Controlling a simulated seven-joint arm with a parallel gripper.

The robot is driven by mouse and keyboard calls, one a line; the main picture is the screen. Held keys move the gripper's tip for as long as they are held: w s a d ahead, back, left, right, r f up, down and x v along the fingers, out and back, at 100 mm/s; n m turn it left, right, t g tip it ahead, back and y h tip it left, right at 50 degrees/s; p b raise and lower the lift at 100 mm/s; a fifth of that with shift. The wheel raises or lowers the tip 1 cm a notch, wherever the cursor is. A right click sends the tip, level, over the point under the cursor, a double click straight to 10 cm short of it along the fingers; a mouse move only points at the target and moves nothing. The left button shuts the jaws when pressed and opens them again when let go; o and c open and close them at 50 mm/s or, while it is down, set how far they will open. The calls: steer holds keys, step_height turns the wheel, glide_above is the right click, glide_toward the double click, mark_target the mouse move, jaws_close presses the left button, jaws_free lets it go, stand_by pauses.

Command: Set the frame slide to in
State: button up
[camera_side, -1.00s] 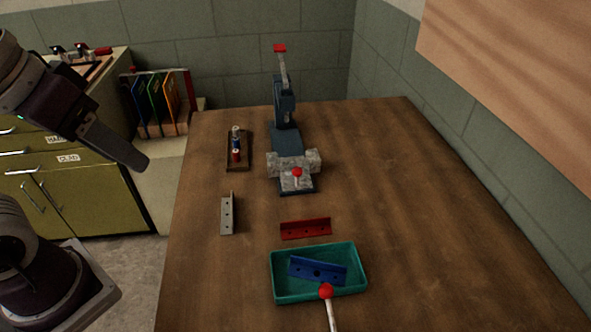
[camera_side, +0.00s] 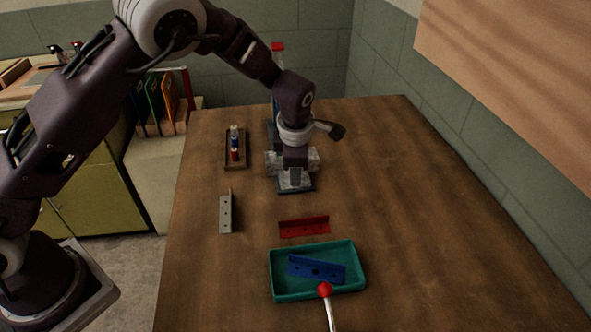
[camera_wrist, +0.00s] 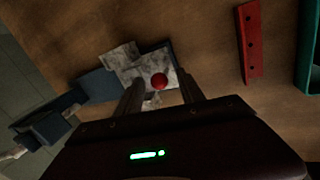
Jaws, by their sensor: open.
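A press with a dark blue frame (camera_side: 273,140) and a grey stone-like block (camera_side: 313,160) stands at the back of the table. At its front is a slide plate (camera_side: 306,187) with a red ball knob (camera_wrist: 159,80), which I take for the frame slide. My gripper (camera_wrist: 160,90) is open, with one finger on each side of the knob in the wrist view. I cannot tell if the fingers touch it. In the side view my gripper (camera_side: 295,177) points down over the slide and hides the knob.
A teal tray (camera_side: 273,283) holds a blue bracket (camera_side: 303,265). A red bracket (camera_side: 304,227) and a grey bracket (camera_side: 226,214) lie nearby. A red-knobbed lever (camera_side: 325,291) stands in front. The table's right side is clear.

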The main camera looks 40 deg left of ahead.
steer(key=shift+x, duration=0.85)
jaws_close()
stand_by(0.8)
